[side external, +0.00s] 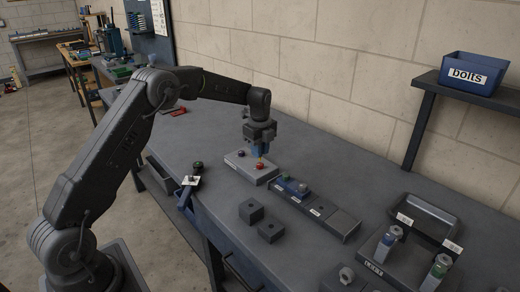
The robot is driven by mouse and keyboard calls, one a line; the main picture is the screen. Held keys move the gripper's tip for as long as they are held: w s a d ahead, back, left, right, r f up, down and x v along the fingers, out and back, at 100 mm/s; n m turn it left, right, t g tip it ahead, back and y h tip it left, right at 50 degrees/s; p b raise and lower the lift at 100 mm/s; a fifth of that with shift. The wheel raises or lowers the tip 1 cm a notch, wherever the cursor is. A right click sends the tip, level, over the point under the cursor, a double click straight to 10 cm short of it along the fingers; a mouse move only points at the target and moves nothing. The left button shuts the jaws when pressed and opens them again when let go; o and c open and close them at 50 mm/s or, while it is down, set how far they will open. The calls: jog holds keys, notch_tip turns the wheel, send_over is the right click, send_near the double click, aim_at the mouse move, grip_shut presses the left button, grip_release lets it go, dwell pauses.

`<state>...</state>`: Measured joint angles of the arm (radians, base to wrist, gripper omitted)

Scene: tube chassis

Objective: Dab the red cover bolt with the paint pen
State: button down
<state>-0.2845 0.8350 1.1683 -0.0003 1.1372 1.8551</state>
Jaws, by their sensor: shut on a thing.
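My gripper (260,142) points down over a light grey cover block (250,174) on the bench. It is shut on the paint pen (260,150), whose blue body shows below the jaws, upright with a thin yellowish tip pointing down. The red cover bolt (260,166) sits on top of the block, directly under the pen tip. The tip is at or just above the bolt; I cannot tell whether they touch. A dark bolt (241,154) sits on the same block to the left. The upper pen is hidden in the gripper.
Right of the block lies a strip (325,211) with blue and grey parts. Two dark blocks (251,211) stand in front. A small stand (189,185) is at the bench's left edge.

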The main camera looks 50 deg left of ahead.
jog(key=shift+f, duration=0.35)
jog(key=shift+f, duration=0.35)
dwell(0.4)
jog(key=shift+r, duration=3)
